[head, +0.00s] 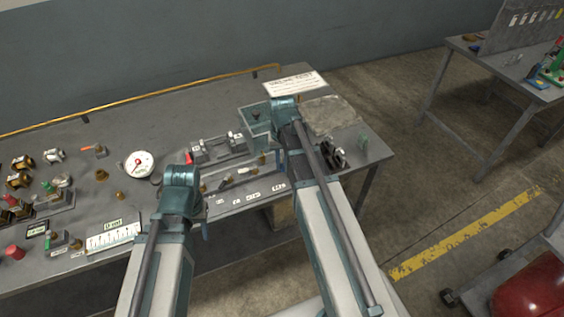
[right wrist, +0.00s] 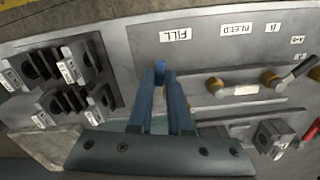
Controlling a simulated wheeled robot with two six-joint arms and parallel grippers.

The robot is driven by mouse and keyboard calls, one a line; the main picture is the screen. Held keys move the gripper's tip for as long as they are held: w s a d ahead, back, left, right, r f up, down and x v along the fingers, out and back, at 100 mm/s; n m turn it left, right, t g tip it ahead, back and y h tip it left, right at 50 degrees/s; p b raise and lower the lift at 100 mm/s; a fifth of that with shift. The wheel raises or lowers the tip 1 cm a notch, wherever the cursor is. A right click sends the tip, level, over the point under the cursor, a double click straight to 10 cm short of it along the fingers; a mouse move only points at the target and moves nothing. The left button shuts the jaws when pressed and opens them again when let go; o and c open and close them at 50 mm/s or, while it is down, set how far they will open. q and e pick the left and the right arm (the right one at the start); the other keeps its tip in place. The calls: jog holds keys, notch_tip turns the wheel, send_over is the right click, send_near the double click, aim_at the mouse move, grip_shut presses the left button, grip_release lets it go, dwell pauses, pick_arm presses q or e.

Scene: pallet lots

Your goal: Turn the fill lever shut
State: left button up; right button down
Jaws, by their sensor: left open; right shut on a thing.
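My right gripper (right wrist: 160,72) is shut just below the FILL label (right wrist: 176,34) in the right wrist view. Its two blue fingers meet on the fill lever, which they mostly hide; a small brass-coloured bit (right wrist: 160,98) shows between them. I cannot tell the lever's angle. In the head view my right arm (head: 290,112) reaches over the right end of the valve panel and covers the fill valve. My left gripper (head: 182,182) is open and empty over the bench's front edge; its fingers are mostly hidden behind its wrist.
Brass valves (right wrist: 215,85) with small levers sit beside the fill spot, near the BLEED label (right wrist: 237,28). A black-slotted block (right wrist: 62,68) is on the other side. A round gauge (head: 138,164) and several fittings stand on the bench's left. A glass box (head: 255,122) stands behind the panel.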

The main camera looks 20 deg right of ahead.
jog(key=shift+a+m, duration=0.1)
jog(key=shift+m, duration=0.2)
jog(key=m, duration=0.2)
jog(key=a+m, duration=0.1)
jog(key=shift+w+a+m, duration=0.15)
jog(key=shift+w+m, duration=0.15)
jog(key=shift+m, duration=0.1)
jog(key=m, duration=0.1)
jog(key=a+m, duration=0.1)
jog(key=m, duration=0.1)
jog(key=shift+w+m, duration=0.3)
jog(key=shift+w, duration=0.1)
jog(key=m, duration=0.2)
jog(key=w+m, duration=0.1)
jog(key=shift+a+m, duration=0.3)
jog(key=shift+w+a+m, duration=0.1)
jog(key=shift+w+m, duration=0.25)
jog(key=shift+m, duration=0.65)
jog(key=shift+w+a+m, duration=0.1)
jog(key=shift+w+m, duration=0.2)
jog(key=shift+m, duration=0.7)
jog(key=shift+d, duration=0.1)
jog(key=c, duration=0.8)
grip_release()
jog(key=shift+c, duration=0.2)
jog(key=shift+w, duration=0.1)
